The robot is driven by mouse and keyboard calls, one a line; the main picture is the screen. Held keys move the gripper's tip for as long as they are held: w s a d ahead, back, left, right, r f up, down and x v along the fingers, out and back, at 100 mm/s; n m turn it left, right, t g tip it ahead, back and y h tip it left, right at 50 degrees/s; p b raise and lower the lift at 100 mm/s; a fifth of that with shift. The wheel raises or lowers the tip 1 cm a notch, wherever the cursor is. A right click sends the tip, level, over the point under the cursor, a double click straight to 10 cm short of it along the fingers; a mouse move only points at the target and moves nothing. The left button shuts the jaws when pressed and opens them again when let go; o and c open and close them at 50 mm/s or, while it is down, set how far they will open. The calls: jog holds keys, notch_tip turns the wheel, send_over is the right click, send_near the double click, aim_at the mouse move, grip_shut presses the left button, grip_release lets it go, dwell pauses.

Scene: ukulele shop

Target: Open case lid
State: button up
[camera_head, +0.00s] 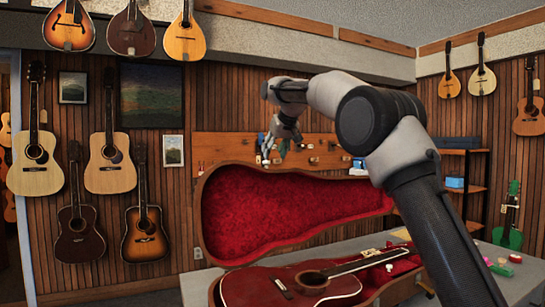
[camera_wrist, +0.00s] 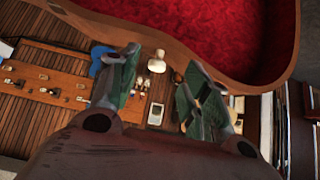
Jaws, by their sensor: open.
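The case lid (camera_head: 285,205) stands raised at the back of the case, its red plush lining facing me and its brown rim showing. The case bottom (camera_head: 390,285) lies on the table with a dark red ukulele-like instrument (camera_head: 290,287) in it. My gripper (camera_head: 280,145) is above the lid's top edge, its fingers spread and empty. In the wrist view my gripper (camera_wrist: 162,62) has both green-padded fingers apart, and the lid (camera_wrist: 225,30) fills the upper right. I cannot tell whether a finger touches the rim.
The grey table (camera_head: 195,285) holds the case and small coloured items (camera_head: 505,265) at the right. A green instrument (camera_head: 510,225) stands at the far right. A wooden tool board (camera_head: 320,150) is on the wall behind the lid, and guitars (camera_head: 108,160) hang left.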

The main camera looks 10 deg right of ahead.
jog(key=v, duration=0.9)
jog(key=shift+w, duration=0.1)
